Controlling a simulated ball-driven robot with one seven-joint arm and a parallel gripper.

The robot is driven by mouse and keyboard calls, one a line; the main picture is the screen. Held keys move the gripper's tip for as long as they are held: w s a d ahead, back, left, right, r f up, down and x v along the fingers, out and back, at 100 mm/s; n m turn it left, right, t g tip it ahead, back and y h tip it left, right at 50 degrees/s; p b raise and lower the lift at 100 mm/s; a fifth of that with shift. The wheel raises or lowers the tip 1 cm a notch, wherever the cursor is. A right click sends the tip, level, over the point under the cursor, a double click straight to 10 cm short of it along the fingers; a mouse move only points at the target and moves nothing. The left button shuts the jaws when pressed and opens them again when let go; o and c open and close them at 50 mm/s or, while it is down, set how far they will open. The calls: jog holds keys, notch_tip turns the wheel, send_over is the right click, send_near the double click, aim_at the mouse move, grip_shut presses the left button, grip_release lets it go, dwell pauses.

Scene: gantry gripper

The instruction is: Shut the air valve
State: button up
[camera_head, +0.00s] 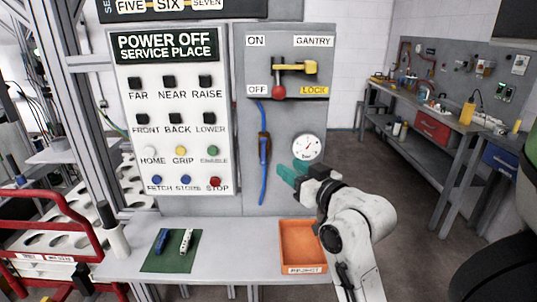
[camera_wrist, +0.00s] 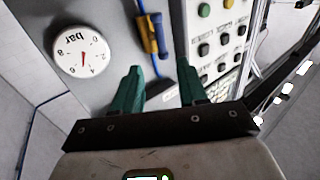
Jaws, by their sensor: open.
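A round bar gauge (camera_head: 306,147) is just above my gripper; it also shows in the wrist view (camera_wrist: 82,52). A blue hose with an orange-and-blue fitting (camera_head: 264,148) hangs to its left. A button board (camera_head: 172,120) is further left. An orange tray (camera_head: 303,240) stands on the bench below.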

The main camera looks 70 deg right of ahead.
aim_at(265, 151)
jog(key=p+x, duration=0.1)
jog(key=x, duration=0.8)
jog(key=shift+r, duration=0.1)
jog(key=shift+w+d+p, duration=0.3)
jog(key=shift+w, duration=0.25)
grip_shut()
